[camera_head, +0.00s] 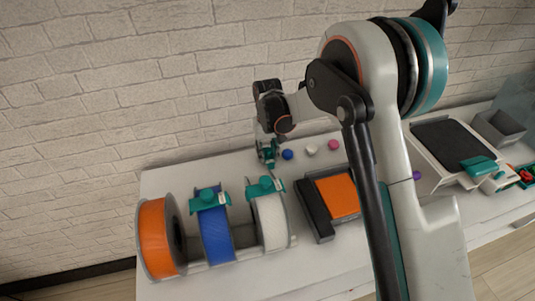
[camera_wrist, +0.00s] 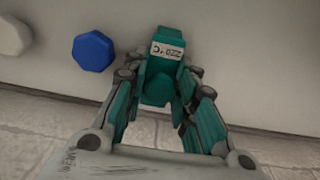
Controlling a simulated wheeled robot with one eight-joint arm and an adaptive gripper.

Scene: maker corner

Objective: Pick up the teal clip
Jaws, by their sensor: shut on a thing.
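The teal clip (camera_wrist: 163,72) with a small white printed label is between the fingertips of my gripper (camera_wrist: 158,92) in the wrist view. My gripper is shut on it. In the head view my gripper (camera_head: 267,152) is at the back of the white table, left of a blue knob-like piece, and the clip there is hard to tell from the teal fingers. Two other teal clips sit on the spools: one on the blue spool (camera_head: 208,197) and one on the white spool (camera_head: 265,187).
An orange spool (camera_head: 157,238), a blue spool (camera_head: 216,232) and a white spool (camera_head: 271,222) stand at the left. A black-and-orange box (camera_head: 338,196) stands in front. The brick wall is close behind.

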